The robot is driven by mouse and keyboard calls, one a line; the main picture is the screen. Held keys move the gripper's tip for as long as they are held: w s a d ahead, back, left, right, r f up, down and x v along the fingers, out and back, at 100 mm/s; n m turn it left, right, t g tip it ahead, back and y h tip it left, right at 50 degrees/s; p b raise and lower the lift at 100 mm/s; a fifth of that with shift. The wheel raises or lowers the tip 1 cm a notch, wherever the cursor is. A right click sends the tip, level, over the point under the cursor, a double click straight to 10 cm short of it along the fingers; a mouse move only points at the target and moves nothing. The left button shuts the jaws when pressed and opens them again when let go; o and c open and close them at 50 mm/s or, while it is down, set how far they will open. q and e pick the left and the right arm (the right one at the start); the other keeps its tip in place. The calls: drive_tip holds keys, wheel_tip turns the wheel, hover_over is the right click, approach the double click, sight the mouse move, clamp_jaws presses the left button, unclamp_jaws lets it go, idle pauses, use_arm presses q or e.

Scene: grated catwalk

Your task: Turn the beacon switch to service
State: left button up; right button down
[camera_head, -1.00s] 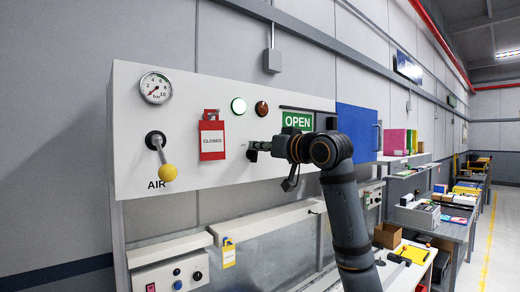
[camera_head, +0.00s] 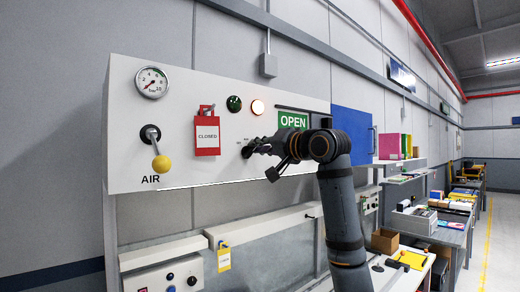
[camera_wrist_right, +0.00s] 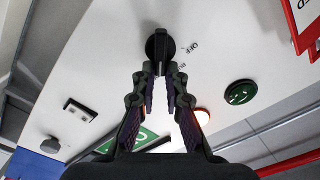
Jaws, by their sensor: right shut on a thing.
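The beacon switch is a black rotary knob (camera_head: 246,152) on the white panel, below the two lamps. It also shows at the top of the right wrist view (camera_wrist_right: 159,44), with small labels beside it; one reads "OFF", the others are too small or hidden to read. My right gripper (camera_head: 254,149) is shut on the knob's grip, its fingertips (camera_wrist_right: 160,71) on either side of it. The amber lamp (camera_head: 257,107) is lit bright. The green lamp (camera_head: 234,104) is dark. My left gripper is not in view.
The yellow-tipped AIR lever (camera_head: 161,163) and a gauge (camera_head: 152,81) are farther left. A green OPEN sign (camera_head: 293,120) and blue door (camera_head: 353,131) are to the right.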

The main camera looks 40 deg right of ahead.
drive_tip(key=shift+w+f, duration=0.1)
drive_tip(key=shift+f, duration=0.2)
drive_tip(key=c, duration=1.4)
unclamp_jaws()
drive_tip(key=shift+a+r, duration=0.1)
drive_tip(key=s, duration=1.1)
drive_tip(key=shift+s+d, duration=0.4)
drive_tip(key=shift+s+d, duration=0.1)
